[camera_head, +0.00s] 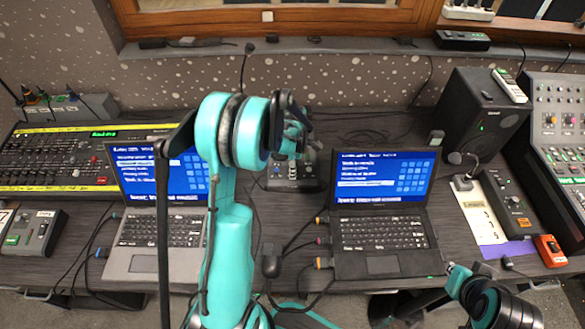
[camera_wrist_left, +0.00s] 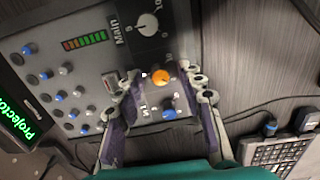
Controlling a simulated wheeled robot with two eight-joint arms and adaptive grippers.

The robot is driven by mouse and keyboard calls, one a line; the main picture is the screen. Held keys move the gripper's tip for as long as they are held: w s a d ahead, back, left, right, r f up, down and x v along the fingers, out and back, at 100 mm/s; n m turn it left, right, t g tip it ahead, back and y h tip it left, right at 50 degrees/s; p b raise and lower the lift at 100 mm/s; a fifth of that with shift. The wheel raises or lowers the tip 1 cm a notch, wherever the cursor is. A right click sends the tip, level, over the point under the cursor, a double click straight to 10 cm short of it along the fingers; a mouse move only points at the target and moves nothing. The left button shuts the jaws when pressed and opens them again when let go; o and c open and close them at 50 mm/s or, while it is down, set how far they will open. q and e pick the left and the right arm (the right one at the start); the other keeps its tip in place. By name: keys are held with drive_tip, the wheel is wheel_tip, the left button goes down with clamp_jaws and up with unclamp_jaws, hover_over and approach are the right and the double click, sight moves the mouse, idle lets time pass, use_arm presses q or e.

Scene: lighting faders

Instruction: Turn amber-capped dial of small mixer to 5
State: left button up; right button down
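The small mixer (camera_wrist_left: 75,65) is a grey panel with several blue, white and dark knobs. Its amber-capped dial (camera_wrist_left: 160,77) sits near the panel's edge; its pointer is too small to read. A large white dial marked Main (camera_wrist_left: 147,25) is above it, and a blue-capped dial (camera_wrist_left: 169,113) below. My left gripper (camera_wrist_left: 157,83) is open, its fingers on either side of the amber dial with visible gaps. In the head view, the left gripper (camera_head: 297,128) is over the mixer (camera_head: 292,184), which my arm partly hides. My right arm's end (camera_head: 480,290) is at the lower right; its fingers are unclear.
Two open laptops (camera_head: 160,230) (camera_head: 382,233) stand on the dark table, with cables between them. A larger mixing desk (camera_head: 75,160) is at left. A black speaker (camera_head: 480,118) and another console (camera_head: 560,125) are at right.

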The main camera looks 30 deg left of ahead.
use_arm(q)
drive_tip(key=shift+c, duration=0.3)
clamp_jaws()
drive_tip(key=shift+m, duration=0.3)
